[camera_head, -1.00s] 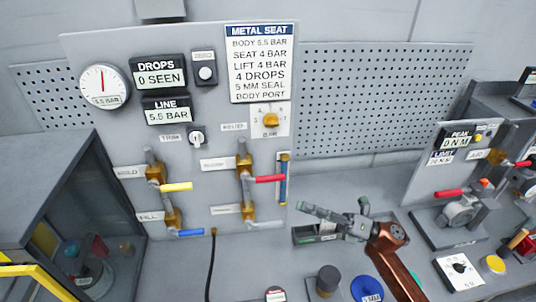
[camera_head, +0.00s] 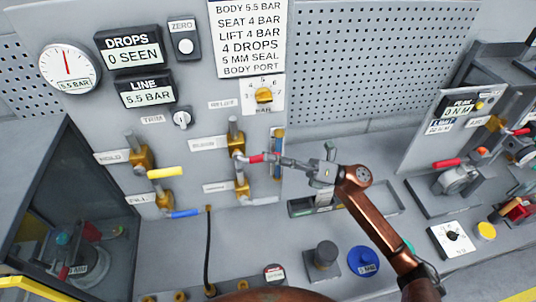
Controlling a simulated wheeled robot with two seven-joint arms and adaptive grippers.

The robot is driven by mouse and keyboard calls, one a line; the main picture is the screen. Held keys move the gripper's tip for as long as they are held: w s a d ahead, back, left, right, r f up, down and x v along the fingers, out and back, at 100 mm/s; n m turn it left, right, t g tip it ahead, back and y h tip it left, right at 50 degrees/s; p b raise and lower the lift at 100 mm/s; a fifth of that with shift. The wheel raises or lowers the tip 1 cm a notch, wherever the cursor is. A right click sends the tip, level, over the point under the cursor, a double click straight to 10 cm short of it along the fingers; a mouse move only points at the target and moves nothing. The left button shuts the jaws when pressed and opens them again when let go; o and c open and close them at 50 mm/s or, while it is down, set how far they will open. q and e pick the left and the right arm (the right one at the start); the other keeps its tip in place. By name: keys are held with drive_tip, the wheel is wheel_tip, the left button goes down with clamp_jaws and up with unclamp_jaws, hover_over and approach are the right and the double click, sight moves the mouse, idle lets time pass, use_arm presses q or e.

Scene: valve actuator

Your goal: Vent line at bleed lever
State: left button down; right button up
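The red-handled lever (camera_head: 256,158) sits on the upper brass valve (camera_head: 236,142) of the panel's right pipe column, its handle pointing right. The label beside it is too small to read surely. My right gripper (camera_head: 272,159) is at the right end of the red handle, its fingers overlapping the handle tip. Whether the fingers are closed on it cannot be told. The line display (camera_head: 147,92) reads 5.5 BAR and the drops display (camera_head: 128,51) reads 0 SEEN. The round gauge (camera_head: 68,68) also reads 5.5 BAR. My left gripper is out of view.
A clear tube (camera_head: 277,150) stands behind my fingers. A dark-walled box (camera_head: 60,200) stands at left.

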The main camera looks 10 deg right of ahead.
drive_tip(key=shift+w+a+r, duration=0.15)
drive_tip(key=shift+a+r, duration=0.05)
drive_tip(key=shift+a, duration=0.45)
drive_tip(key=shift+c, duration=0.7)
clamp_jaws()
